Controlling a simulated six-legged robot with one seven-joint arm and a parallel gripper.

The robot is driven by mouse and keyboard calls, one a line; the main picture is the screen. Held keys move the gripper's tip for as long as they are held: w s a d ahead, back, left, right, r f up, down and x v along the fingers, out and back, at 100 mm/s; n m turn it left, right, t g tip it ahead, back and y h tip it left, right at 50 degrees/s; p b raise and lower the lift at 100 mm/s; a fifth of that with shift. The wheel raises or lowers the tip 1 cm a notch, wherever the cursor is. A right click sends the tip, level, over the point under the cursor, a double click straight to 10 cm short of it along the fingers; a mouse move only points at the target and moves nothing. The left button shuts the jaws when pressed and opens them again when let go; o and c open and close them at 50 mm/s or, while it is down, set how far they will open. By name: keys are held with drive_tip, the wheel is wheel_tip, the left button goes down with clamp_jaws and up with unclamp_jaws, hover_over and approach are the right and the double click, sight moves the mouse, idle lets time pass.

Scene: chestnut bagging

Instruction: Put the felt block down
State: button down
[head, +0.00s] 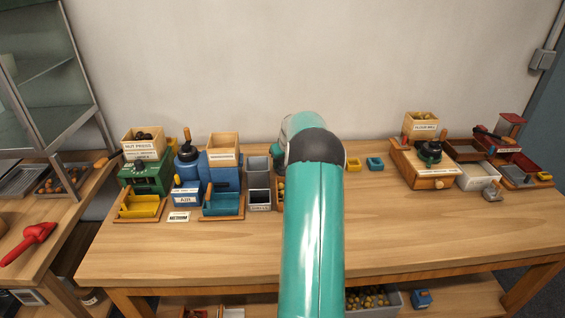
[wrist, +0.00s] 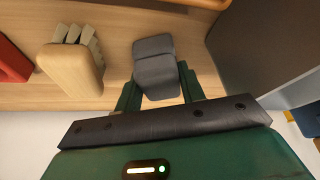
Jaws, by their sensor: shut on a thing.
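The felt block (wrist: 155,68) is dark grey and shows at the middle of the wrist view. My gripper (wrist: 158,85) is shut on it, with one dark green finger on each side. The block's far end points away from the palm, over a wooden surface (wrist: 115,98). I cannot tell whether the block touches that surface. In the head view my own turquoise arm hides both the gripper and the block.
In the wrist view, a pale wooden brush-like piece (wrist: 72,70) lies left of the block, and a red object (wrist: 12,62) lies beyond. A dark grey panel (wrist: 262,45) stands right. In the head view, the workbench (head: 400,235) has clear room along its front, with machines behind.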

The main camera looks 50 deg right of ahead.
drive_tip(key=c, duration=0.9)
unclamp_jaws()
drive_tip(key=shift+o, duration=0.2)
drive_tip(key=shift+s+r, duration=0.1)
drive_tip(key=shift+r, duration=0.45)
drive_tip(key=v, duration=1.1)
drive_tip(key=w+a+r+n, duration=0.15)
drive_tip(key=a+r, duration=0.35)
drive_tip(key=a, duration=0.8)
drive_tip(key=w+a+r+n, duration=0.15)
drive_tip(key=a+r, duration=0.45)
drive_tip(key=a, duration=0.6)
drive_tip(key=s+a+r+n+t+y, duration=0.1)
drive_tip(key=s+a, duration=0.4)
drive_tip(key=a, duration=0.7)
drive_tip(key=s+a+r, duration=0.1)
drive_tip(key=s+a, duration=0.5)
drive_tip(key=a, duration=0.5)
drive_tip(key=s+a+f+n+y, duration=0.1)
drive_tip(key=s+a+f, duration=0.2)
drive_tip(key=s+a, duration=0.5)
drive_tip(key=shift+s+f, duration=0.4)
drive_tip(key=shift+s, duration=0.55)
